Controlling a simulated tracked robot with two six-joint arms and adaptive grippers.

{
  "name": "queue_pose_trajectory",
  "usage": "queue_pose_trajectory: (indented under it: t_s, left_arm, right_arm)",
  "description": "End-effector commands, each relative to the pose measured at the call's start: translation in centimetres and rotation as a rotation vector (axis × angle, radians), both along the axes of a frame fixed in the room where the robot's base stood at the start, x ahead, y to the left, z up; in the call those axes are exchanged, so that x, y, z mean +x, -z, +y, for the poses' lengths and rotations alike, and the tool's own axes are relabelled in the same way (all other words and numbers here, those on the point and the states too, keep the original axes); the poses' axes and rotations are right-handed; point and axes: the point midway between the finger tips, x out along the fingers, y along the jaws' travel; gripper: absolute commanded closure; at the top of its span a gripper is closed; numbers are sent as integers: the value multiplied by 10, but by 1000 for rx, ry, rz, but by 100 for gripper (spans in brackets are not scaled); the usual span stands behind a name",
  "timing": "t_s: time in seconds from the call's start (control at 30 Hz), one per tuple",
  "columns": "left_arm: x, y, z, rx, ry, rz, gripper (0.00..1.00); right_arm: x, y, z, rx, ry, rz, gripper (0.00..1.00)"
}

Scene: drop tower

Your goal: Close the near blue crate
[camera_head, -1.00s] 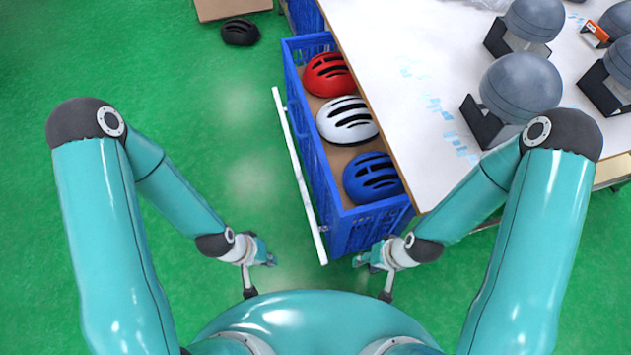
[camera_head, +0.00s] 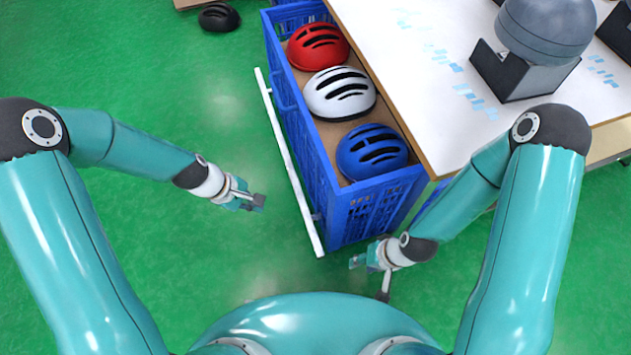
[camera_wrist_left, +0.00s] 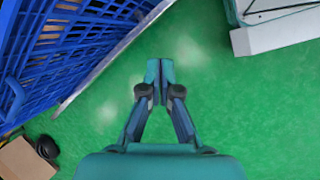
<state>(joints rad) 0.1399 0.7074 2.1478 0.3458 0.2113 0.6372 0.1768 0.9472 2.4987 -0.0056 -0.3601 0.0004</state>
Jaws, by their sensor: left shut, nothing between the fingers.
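The near blue crate (camera_head: 300,118) stands out from under the table's left edge, with its top uncovered. It holds a red helmet (camera_head: 318,46), a white helmet (camera_head: 339,93) and a blue helmet (camera_head: 372,151). A long white bar (camera_head: 287,160) runs along its outer left side. My left gripper (camera_head: 260,202) is left of this bar, apart from it, shut and empty. In the left wrist view the shut fingers (camera_wrist_left: 160,70) are over green floor, with the crate (camera_wrist_left: 65,60) at upper left. My right gripper (camera_head: 355,262) is just below the crate's near end; its finger gap is unclear.
The white table (camera_head: 410,70) lies right of the crate and carries a grey dome on a dark stand (camera_head: 540,35). A black helmet (camera_head: 219,17) lies on the floor at the upper left, beside a cardboard box (camera_wrist_left: 24,160). The green floor left of the crate is free.

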Motion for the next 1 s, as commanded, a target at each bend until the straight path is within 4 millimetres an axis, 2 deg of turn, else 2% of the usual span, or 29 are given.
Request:
queue_pose_trajectory:
  t_s: [0.03,0.2,0.33,0.5,0.63,0.77,1.0]
  left_arm:
    - [18,23,-1,-41,-97,17,100]
    - [61,13,-14,-220,-381,118,100]
    - [82,-4,-23,-347,-519,190,100]
    - [94,-25,-31,-454,-609,255,100]
    - [97,-31,-35,-483,-630,276,100]
    - [100,-23,-43,-486,-632,282,100]
    - [109,9,-73,-484,-629,281,100]
  right_arm:
    - [0,43,0,0,0,0,60]
    - [0,103,0,0,0,0,60]
    - [0,135,0,0,0,0,60]
    - [0,156,0,0,0,-1,60]
    - [0,161,0,0,0,-1,60]
    - [0,165,0,0,0,-1,60]
    - [0,184,0,0,0,-1,60]
